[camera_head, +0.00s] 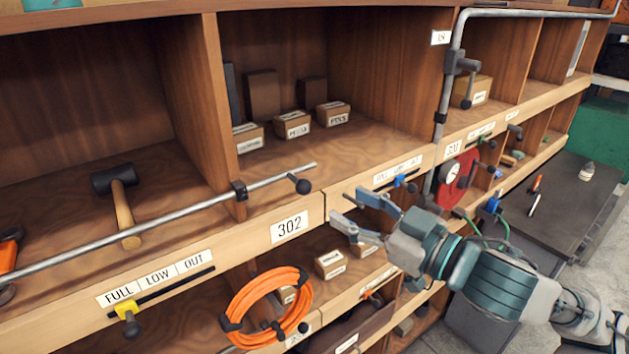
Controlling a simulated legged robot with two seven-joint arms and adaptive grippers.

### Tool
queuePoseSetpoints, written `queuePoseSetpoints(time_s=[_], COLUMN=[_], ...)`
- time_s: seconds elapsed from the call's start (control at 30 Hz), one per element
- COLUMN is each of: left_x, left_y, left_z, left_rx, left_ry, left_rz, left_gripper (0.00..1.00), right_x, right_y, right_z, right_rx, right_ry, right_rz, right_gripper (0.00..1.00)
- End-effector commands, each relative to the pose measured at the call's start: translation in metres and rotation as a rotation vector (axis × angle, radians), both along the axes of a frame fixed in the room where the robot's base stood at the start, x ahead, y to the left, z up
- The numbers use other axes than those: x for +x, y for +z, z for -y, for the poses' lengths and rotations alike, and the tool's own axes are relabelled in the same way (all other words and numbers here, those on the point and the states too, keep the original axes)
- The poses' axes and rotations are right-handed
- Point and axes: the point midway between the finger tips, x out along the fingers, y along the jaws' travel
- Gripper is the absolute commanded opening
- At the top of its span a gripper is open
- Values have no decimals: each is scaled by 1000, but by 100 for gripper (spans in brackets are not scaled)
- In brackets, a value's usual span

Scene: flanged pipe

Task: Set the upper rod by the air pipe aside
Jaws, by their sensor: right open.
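A long grey metal rod (130,228) runs across the front of the upper shelf, from the left edge to its free end right of a dark clip (238,190). A black knob (300,184) sits near that end. The grey air pipe (448,90) stands upright farther right and bends right along the top. A valve-like fitting (460,63) on it has a short lever with a black ball hanging down. My right gripper (348,207) is open and empty, in front of the shelf edge, right of and below the long rod's end. My left gripper is not in view.
Small labelled boxes (292,124) stand in the middle compartment. An orange hose coil (267,308) hangs below the 302 label (289,227). A red reel with a gauge (455,175) is beyond my right gripper.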

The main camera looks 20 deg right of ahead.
Motion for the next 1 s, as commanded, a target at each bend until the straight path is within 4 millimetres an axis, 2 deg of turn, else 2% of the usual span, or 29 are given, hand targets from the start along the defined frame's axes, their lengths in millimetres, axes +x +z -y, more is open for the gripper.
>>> queuePoseSetpoints(time_s=[0.03,0.13,0.4,0.57,0.83,0.87,1.0], left_x=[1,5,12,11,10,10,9], left_y=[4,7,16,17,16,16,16], left_z=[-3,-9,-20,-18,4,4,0], left_rx=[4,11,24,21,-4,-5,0], left_ry=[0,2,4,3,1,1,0], left_rz=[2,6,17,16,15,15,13], left_gripper=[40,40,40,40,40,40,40], right_x=[10,30,71,81,82,82,82], right_y=[2,2,0,-1,-1,0,0], right_z=[-10,-21,-32,-36,-45,-46,-49], right_rx=[-2,-1,9,10,4,3,1], right_ry=[7,6,2,1,0,1,3], right_rz=[-1,-1,-1,1,0,0,2], right_gripper=[55,55,55,55,55,53,18])
